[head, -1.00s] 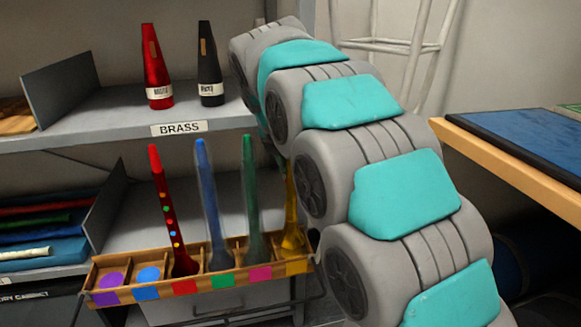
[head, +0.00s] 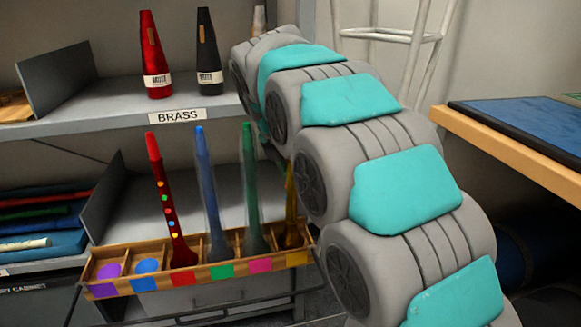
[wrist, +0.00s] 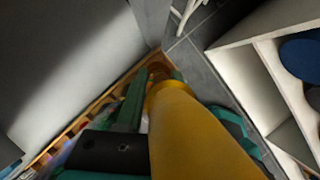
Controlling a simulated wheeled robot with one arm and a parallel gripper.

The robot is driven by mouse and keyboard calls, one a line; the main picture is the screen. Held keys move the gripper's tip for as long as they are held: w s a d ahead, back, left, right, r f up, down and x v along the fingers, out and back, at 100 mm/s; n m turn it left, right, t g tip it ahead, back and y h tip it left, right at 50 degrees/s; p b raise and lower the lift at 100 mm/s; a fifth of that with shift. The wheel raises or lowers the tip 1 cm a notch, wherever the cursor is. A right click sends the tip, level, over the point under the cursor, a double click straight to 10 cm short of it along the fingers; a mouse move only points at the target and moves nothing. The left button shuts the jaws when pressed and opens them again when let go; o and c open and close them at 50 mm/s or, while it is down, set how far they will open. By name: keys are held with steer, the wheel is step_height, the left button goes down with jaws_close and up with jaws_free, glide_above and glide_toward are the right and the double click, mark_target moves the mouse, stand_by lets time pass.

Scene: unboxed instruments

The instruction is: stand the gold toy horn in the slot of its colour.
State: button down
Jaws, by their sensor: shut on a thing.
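The gold toy horn (head: 290,207) is at the right end of the wooden rack (head: 166,282), over the compartment with the yellow patch (head: 297,258). Its lower end looks to be inside that compartment, in shadow; whether it touches the floor of the slot I cannot tell. My arm partly hides it in the head view. In the wrist view, the gold horn (wrist: 190,135) runs up the middle between the green fingers of my gripper (wrist: 172,97), which is shut on it. The gripper is hidden in the head view.
A red horn (head: 165,195), a blue horn (head: 206,190) and a green horn (head: 250,185) stand in compartments left of the gold one. The two leftmost compartments hold only purple and blue discs. A shelf with mutes (head: 156,60) is above; a table (head: 515,155) is at right.

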steer(key=shift+f, duration=0.4)
stand_by(0.3)
steer(key=shift+c, duration=2.3)
jaws_free()
steer(key=v, duration=0.7)
steer(key=shift+a+r+p, duration=0.1)
steer(key=shift+r+p, duration=0.15)
steer(key=shift+p, duration=0.05)
steer(key=shift+s, duration=0.1)
steer(key=shift+s, duration=0.1)
